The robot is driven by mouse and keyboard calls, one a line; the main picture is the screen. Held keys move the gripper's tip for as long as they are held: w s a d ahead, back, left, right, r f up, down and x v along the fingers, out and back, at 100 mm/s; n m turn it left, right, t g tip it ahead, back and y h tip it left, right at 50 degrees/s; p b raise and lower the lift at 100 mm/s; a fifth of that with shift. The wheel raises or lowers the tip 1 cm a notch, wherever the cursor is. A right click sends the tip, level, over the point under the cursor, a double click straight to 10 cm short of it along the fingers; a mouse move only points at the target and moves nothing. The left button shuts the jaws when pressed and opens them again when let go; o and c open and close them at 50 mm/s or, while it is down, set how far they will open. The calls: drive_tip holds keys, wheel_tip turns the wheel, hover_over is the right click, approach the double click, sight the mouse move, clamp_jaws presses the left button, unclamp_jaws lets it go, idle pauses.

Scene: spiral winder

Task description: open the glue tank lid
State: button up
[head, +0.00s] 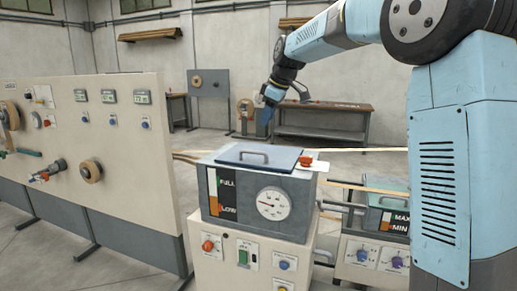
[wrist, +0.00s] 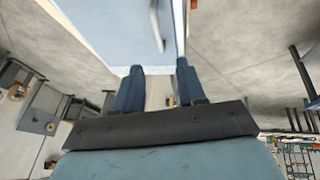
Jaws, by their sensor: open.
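The grey tank (head: 240,192) has FULL and LOW marks and a round gauge on its front. Its blue lid (head: 233,153), with a grey bar handle (head: 255,154), lies flat on top and looks closed. My gripper (head: 265,128) hangs above the far side of the lid, apart from the handle. In the wrist view, my gripper (wrist: 158,68) is open with nothing between its two blue fingers. The pale blue lid (wrist: 105,30) and its handle (wrist: 155,25) show beyond the fingertips, and I cannot tell the exact gap.
A red knob (head: 306,160) sits on the tank top, right of the lid. A second, smaller tank (head: 386,217) with MAX and MIN marks stands to the right. A cream control panel (head: 95,150) stands on the left. Pale strips run behind and beside the tank.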

sight(253, 152)
drive_tip(key=x, duration=1.4)
drive_tip(key=shift+w+a, duration=0.1)
drive_tip(key=shift+a, duration=0.05)
drive_tip(key=c, duration=0.7)
clamp_jaws()
drive_tip(key=shift+f, duration=0.1)
